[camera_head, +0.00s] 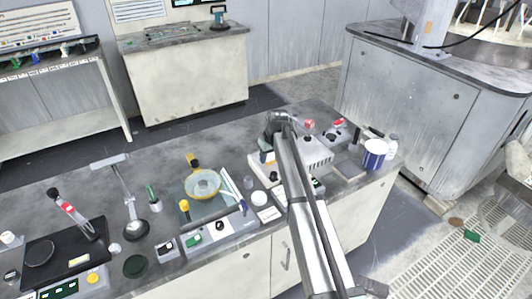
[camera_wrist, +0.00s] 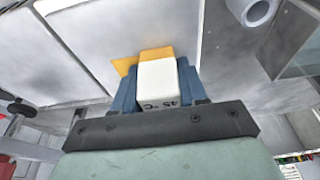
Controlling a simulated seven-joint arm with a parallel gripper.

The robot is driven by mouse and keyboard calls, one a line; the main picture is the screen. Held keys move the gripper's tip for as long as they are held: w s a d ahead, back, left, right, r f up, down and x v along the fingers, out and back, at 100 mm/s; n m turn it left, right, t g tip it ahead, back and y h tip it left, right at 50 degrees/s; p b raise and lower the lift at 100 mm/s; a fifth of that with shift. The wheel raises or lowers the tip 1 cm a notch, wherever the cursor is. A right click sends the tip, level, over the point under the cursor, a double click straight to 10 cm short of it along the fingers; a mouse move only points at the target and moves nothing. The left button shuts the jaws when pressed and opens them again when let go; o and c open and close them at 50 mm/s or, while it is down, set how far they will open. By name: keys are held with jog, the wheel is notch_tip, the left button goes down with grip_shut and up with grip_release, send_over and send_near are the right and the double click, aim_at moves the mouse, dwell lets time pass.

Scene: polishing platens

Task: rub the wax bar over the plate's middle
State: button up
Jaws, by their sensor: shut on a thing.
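My gripper (camera_wrist: 155,92) shows in the wrist view with its two blue fingers shut on a wax bar (camera_wrist: 158,80). The bar is white toward me, marked "45 °C", with an orange far end. An orange patch also shows to its left; I cannot tell whether it is part of the bar. Beyond the bar lies a flat grey plate surface (camera_wrist: 105,38); I cannot tell whether the bar touches it. In the head view my arm reaches over the white ribbed unit (camera_head: 317,156) at the right of the bench and hides part of it. The fingertips are too small to make out there.
Left of the arm stand a yellow-rimmed dish (camera_head: 202,184), a white jar (camera_head: 259,198) and small control boxes. A black unit with a round plate (camera_head: 40,252) is at far left. A blue-and-white tub (camera_head: 375,154) stands at the right end. The bench's back strip is mostly clear.

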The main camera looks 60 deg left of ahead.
jog(key=shift+d, duration=0.55)
jog(key=r, duration=0.3)
jog(key=shift+a+r, duration=0.1)
jog(key=shift+a, duration=0.1)
jog(key=shift+r, duration=2.45)
